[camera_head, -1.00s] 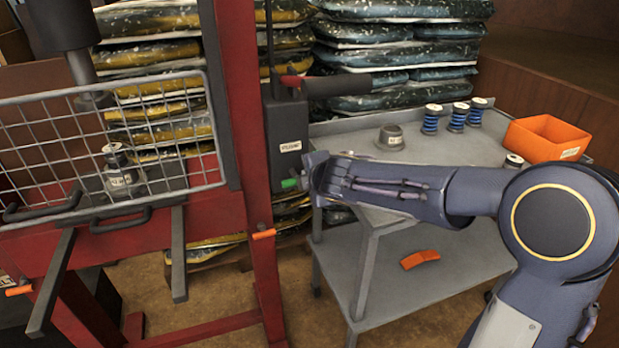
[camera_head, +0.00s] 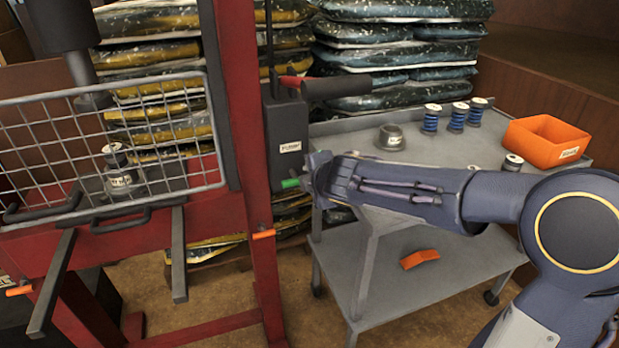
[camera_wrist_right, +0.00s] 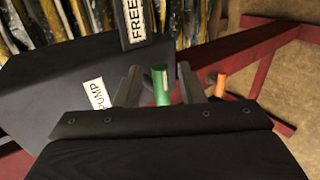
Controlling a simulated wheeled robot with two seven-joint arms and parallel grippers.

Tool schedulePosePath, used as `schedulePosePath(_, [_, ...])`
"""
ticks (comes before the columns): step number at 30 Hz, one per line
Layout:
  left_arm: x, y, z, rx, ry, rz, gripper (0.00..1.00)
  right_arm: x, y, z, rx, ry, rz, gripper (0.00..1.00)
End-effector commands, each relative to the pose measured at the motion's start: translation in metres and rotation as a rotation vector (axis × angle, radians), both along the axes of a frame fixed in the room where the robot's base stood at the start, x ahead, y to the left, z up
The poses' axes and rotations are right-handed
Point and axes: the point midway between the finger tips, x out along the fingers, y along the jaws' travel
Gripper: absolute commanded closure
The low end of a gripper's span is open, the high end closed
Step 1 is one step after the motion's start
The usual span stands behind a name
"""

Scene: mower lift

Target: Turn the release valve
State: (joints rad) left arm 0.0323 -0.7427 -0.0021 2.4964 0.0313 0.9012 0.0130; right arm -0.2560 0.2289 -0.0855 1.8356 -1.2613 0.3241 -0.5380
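The release valve shows as a small green handle (camera_head: 290,183) at the lower side of the dark pump box (camera_head: 287,140) on the red press frame. It also shows upright in the right wrist view, as a green grip (camera_wrist_right: 161,86). My right gripper (camera_wrist_right: 159,80) has one finger on each side of the green grip, with narrow gaps visible between. Whether either finger touches it cannot be told. In the head view my right wrist hides the fingers. My left gripper is not in view.
A black pump lever (camera_head: 335,86) sticks out above my right wrist. A wire guard (camera_head: 110,145) covers the press at left. The grey cart (camera_head: 455,150) holds several blue springs, a grey cup (camera_head: 391,137) and an orange bin (camera_head: 546,140). An orange knob (camera_head: 264,234) is on the frame below.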

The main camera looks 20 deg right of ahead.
Motion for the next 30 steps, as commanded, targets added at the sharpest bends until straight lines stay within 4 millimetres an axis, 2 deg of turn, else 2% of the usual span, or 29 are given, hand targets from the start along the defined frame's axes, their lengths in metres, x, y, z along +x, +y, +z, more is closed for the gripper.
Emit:
schedulePosePath(3, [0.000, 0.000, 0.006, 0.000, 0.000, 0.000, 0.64, -0.019, 0.000, 0.016, 0.002, -0.004, 0.001, 0.65])
schedulePosePath(9, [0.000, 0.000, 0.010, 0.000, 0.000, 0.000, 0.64, -0.042, -0.001, 0.030, 0.001, -0.002, 0.000, 0.65])
schedulePosePath(14, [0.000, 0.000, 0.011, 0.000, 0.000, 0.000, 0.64, -0.048, -0.001, 0.032, 0.000, -0.001, 0.001, 0.65])
schedulePosePath(26, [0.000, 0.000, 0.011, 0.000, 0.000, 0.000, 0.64, -0.048, -0.001, 0.032, 0.002, 0.000, -0.002, 0.65])
schedulePosePath(29, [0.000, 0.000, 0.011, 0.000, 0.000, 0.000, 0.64, -0.059, -0.011, 0.031, 0.055, 0.018, -0.054, 0.65])
schedulePosePath(30, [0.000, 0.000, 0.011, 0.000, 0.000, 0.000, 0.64, -0.069, -0.019, 0.029, 0.102, 0.037, -0.105, 0.65])
